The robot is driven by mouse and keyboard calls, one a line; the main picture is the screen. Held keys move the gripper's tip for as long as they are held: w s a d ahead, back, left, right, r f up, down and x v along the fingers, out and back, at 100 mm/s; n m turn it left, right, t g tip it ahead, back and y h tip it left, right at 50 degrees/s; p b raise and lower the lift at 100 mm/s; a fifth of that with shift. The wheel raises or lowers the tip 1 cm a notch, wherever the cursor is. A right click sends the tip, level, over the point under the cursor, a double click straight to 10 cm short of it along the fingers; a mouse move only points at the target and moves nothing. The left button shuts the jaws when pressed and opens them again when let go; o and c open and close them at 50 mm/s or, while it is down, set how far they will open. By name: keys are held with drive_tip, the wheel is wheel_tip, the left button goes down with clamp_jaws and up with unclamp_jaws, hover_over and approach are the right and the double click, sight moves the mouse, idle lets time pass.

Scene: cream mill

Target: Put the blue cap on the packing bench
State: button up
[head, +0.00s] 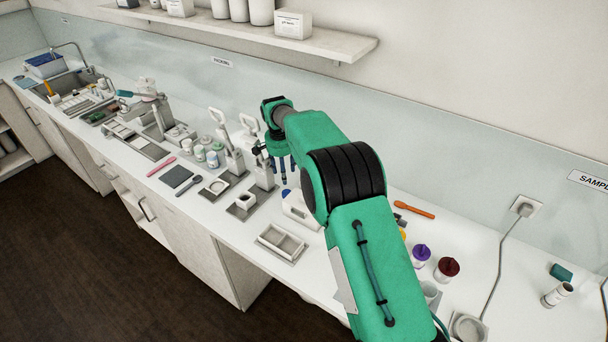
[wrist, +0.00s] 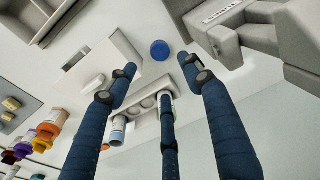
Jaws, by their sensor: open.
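The blue cap (wrist: 160,50) is a small round disc on a white surface in the wrist view, just beyond my fingertips. In the head view the blue cap (head: 285,193) is a small blue patch below my gripper (head: 280,172). In the wrist view the three dark blue fingers of my gripper (wrist: 160,76) are spread apart with nothing between them. The cap appears apart from the fingers. The white packing bench (head: 232,268) runs along the wall, under a sign reading PACKING. My arm hides part of the bench.
Grey hand presses (head: 232,150) stand left of my gripper. A white block with round wells (wrist: 150,125) lies near the fingers. A grey tray (head: 282,242) sits near the front edge. Purple (head: 421,252) and dark red (head: 447,268) capped jars stand right of my arm.

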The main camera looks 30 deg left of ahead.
idle(0.4)
